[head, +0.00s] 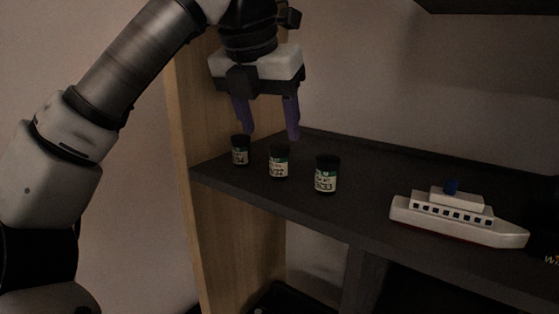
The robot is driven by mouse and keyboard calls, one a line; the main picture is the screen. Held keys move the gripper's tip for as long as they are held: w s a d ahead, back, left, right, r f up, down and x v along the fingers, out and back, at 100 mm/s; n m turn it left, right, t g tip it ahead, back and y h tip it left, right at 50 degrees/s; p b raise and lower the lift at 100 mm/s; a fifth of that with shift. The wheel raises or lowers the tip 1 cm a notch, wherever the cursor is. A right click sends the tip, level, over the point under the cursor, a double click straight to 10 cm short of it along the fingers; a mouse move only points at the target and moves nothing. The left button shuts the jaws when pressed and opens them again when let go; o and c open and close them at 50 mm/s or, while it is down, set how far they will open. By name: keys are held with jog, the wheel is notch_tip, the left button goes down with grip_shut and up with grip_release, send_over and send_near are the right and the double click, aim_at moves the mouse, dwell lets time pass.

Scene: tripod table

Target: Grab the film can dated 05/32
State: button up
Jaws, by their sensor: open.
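Three film cans stand upright in a row on the dark shelf (365,210). Each has a black lid and a green and white label. The left can (240,156) is nearest the wooden side panel, the middle can (279,168) is beside it, and the right can (326,180) is closest to the ship. The print on the labels is too small to read, so I cannot tell which is dated 05/32. My gripper (270,133) points down with its purple fingers apart and empty. It appears just above the left and middle cans.
A white toy ship (458,216) with a blue funnel stands on the shelf to the right. A wooden side panel (186,110) rises at the left end. Bare shelf lies between the right can and the ship. A dark object (551,259) sits at the right edge.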

aim_at(278, 148)
jog(key=shift+d+p+x, duration=0.2)
jog(key=shift+p+x, duration=0.95)
jog(key=shift+x, duration=2.75)
jog(key=shift+w, duration=0.1)
jog(key=c, duration=1.1)
jog(key=shift+o, duration=0.2)
jog(key=shift+r, duration=0.15)
